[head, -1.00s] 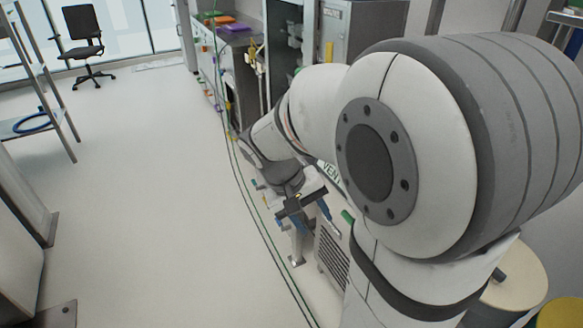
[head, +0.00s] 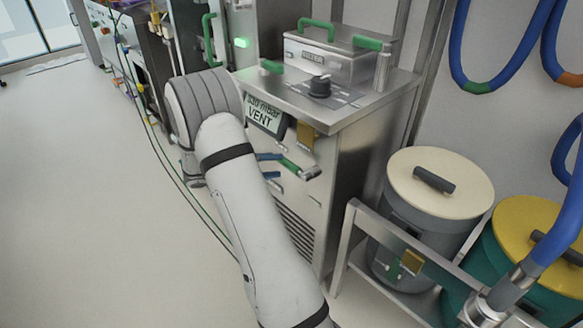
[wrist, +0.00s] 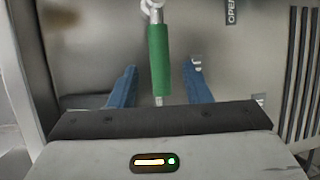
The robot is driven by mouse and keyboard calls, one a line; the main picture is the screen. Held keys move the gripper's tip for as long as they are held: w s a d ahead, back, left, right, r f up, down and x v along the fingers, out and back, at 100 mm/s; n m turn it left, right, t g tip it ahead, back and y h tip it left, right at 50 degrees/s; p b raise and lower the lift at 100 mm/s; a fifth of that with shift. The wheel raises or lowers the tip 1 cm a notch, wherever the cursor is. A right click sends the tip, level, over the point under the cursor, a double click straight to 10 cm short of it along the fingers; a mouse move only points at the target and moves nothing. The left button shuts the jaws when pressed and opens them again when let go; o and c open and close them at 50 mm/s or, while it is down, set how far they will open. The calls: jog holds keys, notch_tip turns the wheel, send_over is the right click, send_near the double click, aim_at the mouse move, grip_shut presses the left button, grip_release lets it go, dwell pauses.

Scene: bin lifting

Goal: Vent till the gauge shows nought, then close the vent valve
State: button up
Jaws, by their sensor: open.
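The gauge display (head: 263,115) on the steel cabinet's front reads a figure in the hundreds of mbar, its first digit unclear, with "VENT" below. A green-sleeved valve lever (head: 297,167) sticks out from the cabinet front below the display. In the wrist view the lever (wrist: 159,60) runs between the two blue fingers of my gripper (wrist: 163,72), with a gap on each side. My gripper (head: 279,165) is open around the lever's end and not shut on it. Part of an "OPEN" label (wrist: 231,12) shows at the wrist view's top right.
The cabinet top carries a black knob (head: 320,86) and a steel box with green handles (head: 316,30). A yellow tag (head: 302,136) hangs beside the display. Lidded drums (head: 440,182) stand in a low metal frame at right. The floor (head: 70,200) at left is clear.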

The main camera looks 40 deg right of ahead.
aim_at(284, 165)
jog(key=x, duration=0.5)
jog(key=shift+b, duration=0.4)
grip_shut()
